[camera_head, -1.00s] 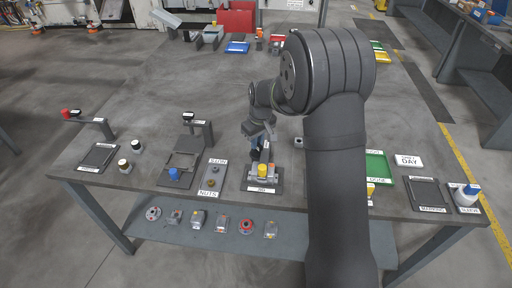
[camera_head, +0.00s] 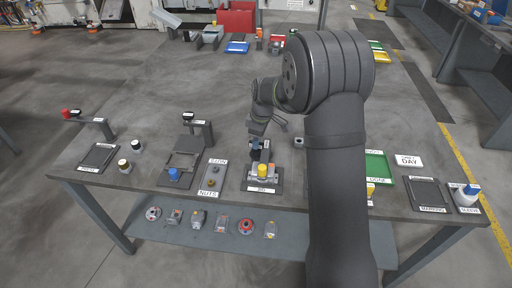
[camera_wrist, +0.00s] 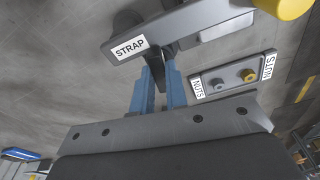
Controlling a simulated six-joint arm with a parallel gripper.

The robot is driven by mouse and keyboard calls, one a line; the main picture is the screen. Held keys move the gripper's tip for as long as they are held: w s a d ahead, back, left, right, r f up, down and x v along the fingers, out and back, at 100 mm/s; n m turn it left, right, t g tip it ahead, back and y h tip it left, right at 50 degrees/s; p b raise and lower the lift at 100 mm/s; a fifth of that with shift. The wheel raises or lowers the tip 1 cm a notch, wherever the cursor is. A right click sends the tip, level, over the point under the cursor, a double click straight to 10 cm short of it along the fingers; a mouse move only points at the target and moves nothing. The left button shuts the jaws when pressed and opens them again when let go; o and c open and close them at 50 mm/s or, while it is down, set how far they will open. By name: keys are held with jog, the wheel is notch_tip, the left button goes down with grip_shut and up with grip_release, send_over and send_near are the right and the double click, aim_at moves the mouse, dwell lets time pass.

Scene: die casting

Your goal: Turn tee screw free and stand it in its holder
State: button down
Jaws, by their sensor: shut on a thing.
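The jig (camera_head: 263,188) stands at the near middle of the table, with a yellow knob (camera_head: 262,170) on its near end. A bar labelled STRAP (camera_wrist: 185,28) shows in the wrist view. My gripper (camera_head: 256,139) is above the far end of the jig. In the wrist view, my gripper's two blue fingers (camera_wrist: 160,72) are shut on a dark piece beside the STRAP label, which looks like the tee screw (camera_wrist: 158,60). Most of the screw is hidden by the fingers and the bar. I cannot tell whether it is still threaded. I cannot make out its holder.
A plate labelled NUTS (camera_head: 211,183) with two nuts lies left of the jig; it also shows in the wrist view (camera_wrist: 213,84). A fixture with a blue knob (camera_head: 174,174) stands further left. A green tray (camera_head: 377,166) lies to the right. The table's middle is clear.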

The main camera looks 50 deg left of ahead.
jog(key=shift+n, duration=0.9)
jog(key=shift+n, duration=1.1)
jog(key=shift+r, duration=0.7)
jog(key=shift+r, duration=1.4)
